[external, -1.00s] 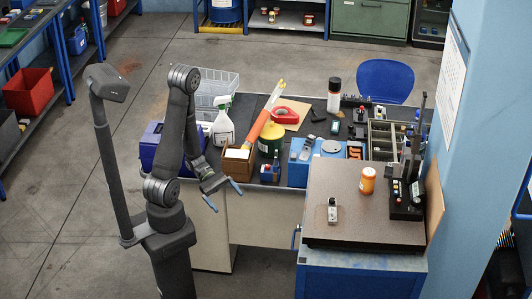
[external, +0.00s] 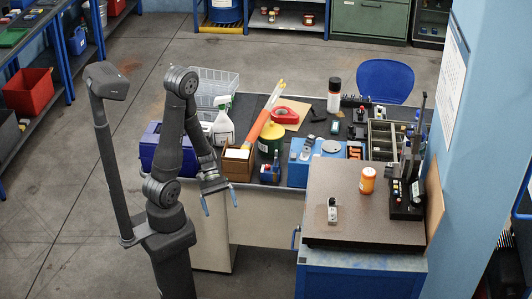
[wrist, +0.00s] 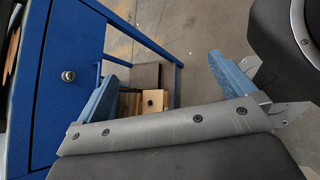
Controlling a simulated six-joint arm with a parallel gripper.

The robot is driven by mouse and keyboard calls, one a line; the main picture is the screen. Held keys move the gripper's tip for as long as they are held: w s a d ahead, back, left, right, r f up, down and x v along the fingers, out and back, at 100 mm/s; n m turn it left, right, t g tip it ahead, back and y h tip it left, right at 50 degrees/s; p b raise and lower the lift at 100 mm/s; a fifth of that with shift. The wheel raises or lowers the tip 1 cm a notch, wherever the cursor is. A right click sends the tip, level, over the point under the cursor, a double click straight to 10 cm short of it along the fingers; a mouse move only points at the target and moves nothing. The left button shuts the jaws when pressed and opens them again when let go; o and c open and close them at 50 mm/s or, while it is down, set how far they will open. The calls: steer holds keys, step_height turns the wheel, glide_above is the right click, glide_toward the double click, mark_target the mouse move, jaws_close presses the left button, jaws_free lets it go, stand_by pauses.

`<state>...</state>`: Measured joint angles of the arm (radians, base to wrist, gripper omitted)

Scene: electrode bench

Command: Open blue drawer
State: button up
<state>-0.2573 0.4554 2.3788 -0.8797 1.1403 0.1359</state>
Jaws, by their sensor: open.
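A blue drawer front (wrist: 70,70) with a round silver knob (wrist: 68,75) fills the left of the wrist view. In the external view a blue cabinet (external: 360,275) stands at the lower right under a speckled plate, with a blue handle (external: 297,237) on its left edge. I cannot tell for sure whether both views show the same unit. My gripper (external: 219,203) is open and empty, with its blue fingers pointing down in front of the bench, well left of the cabinet. In the wrist view my gripper (wrist: 163,67) has its fingers spread, apart from the knob.
The dark bench (external: 305,130) behind my gripper holds a wooden box (external: 238,166), a spray bottle (external: 223,127) and a blue case (external: 315,170). An orange jar (external: 367,180) stands on the speckled plate (external: 340,212). Open floor (external: 70,200) lies at the left.

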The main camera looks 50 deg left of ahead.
steer(key=c, duration=1.1)
steer(key=shift+d, duration=0.15)
steer(key=c, duration=0.3)
steer(key=w+d+f+m+t+h, duration=0.4)
steer(key=w+d+f+t, duration=0.2)
steer(key=w+f+t, duration=0.45)
steer(key=shift+g, duration=0.65)
steer(key=x, duration=0.5)
steer(key=r+x, duration=0.1)
steer(key=x, duration=0.5)
steer(key=w+r+x, duration=0.1)
steer(key=x, duration=0.5)
steer(key=shift+d+r, duration=0.1)
steer(key=shift+d, duration=0.1)
jaws_close()
